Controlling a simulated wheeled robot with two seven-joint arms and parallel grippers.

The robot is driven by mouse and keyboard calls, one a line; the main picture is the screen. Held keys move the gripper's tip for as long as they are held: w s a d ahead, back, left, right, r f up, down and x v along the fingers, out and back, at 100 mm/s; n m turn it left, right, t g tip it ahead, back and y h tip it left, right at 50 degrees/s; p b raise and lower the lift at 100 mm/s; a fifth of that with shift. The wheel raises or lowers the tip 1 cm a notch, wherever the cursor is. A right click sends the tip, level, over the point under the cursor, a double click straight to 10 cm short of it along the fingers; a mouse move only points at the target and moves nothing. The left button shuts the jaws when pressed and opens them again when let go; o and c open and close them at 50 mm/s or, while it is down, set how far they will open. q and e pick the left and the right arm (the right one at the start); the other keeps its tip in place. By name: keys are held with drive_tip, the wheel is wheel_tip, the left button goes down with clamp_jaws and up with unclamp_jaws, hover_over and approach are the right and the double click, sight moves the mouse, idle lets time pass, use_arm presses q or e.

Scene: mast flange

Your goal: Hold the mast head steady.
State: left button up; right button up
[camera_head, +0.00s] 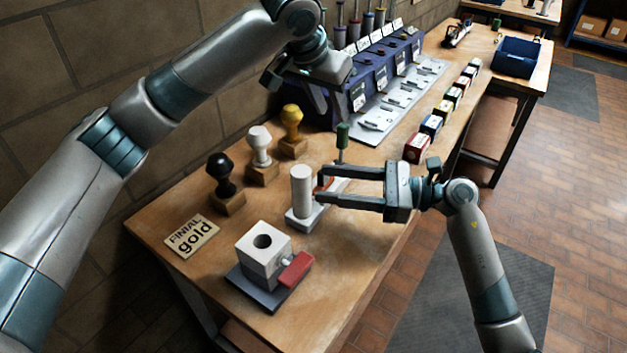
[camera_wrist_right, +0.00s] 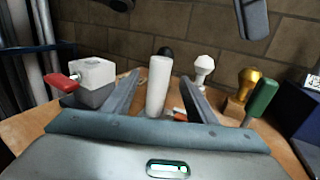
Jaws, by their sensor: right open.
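A white upright cylinder on a pale square base, which I take as the mast head (camera_head: 301,185), stands near the table's middle. My right gripper (camera_head: 320,183) is open, its fingers level and pointing at the cylinder from the right. In the right wrist view the cylinder (camera_wrist_right: 159,85) appears between the two fingers; I see no clear contact. My left gripper (camera_head: 318,100) hangs higher, in front of the blue rack; its jaw state is unclear. Black (camera_head: 221,175), white (camera_head: 259,146) and gold (camera_head: 291,122) finials stand on wooden blocks. A card reads "FINIAL gold" (camera_head: 191,236).
A white block with a hole (camera_head: 262,252) and red handle (camera_head: 295,269) sits on a grey plate in front. A green-handled tool (camera_head: 342,140) stands behind the cylinder. The blue rack (camera_head: 378,75) and a row of small boxes (camera_head: 418,147) fill the table's far part.

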drive_tip(key=shift+w+a, duration=0.2)
drive_tip(key=shift+a, duration=0.9)
drive_tip(key=shift+w+a, duration=0.15)
drive_tip(key=shift+a, duration=0.95)
drive_tip(key=shift+c, duration=0.3)
use_arm(q)
drive_tip(key=shift+c, duration=0.7)
use_arm(e)
clamp_jaws()
use_arm(q)
clamp_jaws()
drive_tip(key=s+a+m+g+h, duration=0.2)
drive_tip(key=a+m, duration=0.5)
drive_tip(key=m, duration=0.9)
drive_tip(key=shift+s+a+f+h, duration=0.2)
drive_tip(key=shift+s+a+h, duration=0.1)
drive_tip(key=shift+s+h, duration=0.5)
drive_tip(key=shift+w, duration=0.15)
